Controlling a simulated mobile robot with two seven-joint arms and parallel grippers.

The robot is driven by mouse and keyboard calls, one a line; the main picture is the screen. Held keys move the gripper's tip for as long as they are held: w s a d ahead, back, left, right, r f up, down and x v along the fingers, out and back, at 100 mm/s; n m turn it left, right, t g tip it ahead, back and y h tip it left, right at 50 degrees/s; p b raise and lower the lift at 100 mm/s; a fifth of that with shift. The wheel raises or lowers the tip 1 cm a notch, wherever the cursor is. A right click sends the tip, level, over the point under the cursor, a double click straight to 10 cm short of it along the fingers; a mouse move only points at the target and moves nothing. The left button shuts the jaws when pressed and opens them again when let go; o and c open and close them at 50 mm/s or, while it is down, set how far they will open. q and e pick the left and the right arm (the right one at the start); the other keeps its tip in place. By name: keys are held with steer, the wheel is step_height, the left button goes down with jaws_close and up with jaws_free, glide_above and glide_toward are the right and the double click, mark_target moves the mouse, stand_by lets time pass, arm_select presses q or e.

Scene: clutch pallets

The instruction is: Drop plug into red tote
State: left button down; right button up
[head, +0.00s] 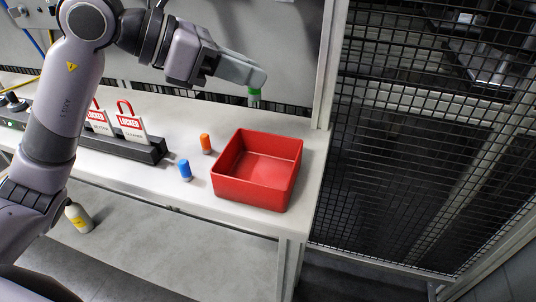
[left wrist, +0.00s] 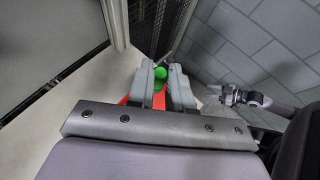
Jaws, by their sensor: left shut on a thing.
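My left gripper (head: 255,84) is shut on a green plug (head: 254,94) and holds it in the air above the back of the red tote. The green plug also shows between the fingers in the left wrist view (left wrist: 160,74). The red tote (head: 253,195) is an open, empty square box near the right end of the white bench. In the left wrist view, parts of the red tote (left wrist: 131,101) show behind the fingers. An orange plug (head: 206,143) and a blue plug (head: 185,169) stand on the bench left of the tote. My right gripper is not seen clearly in the head view.
A black rack with red-and-white lockout tags (head: 131,127) stands on the left of the white bench (head: 215,114). A post and a black mesh fence (head: 410,150) rise right of the bench. A bottle (head: 78,217) stands below.

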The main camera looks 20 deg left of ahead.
arm_select(q)
step_height(320, 180, down, 6)
steer(key=b, duration=0.4)
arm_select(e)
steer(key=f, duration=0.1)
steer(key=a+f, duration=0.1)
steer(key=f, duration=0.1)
arm_select(q)
steer(key=c, duration=0.9)
jaws_free()
steer(key=shift+c, duration=0.2)
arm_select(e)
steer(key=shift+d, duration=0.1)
arm_select(q)
steer(key=shift+s+a+r, duration=0.1)
steer(key=v, duration=0.7)
steer(key=shift+b, duration=0.45)
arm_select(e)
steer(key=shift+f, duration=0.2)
arm_select(q)
steer(key=shift+s, duration=0.15)
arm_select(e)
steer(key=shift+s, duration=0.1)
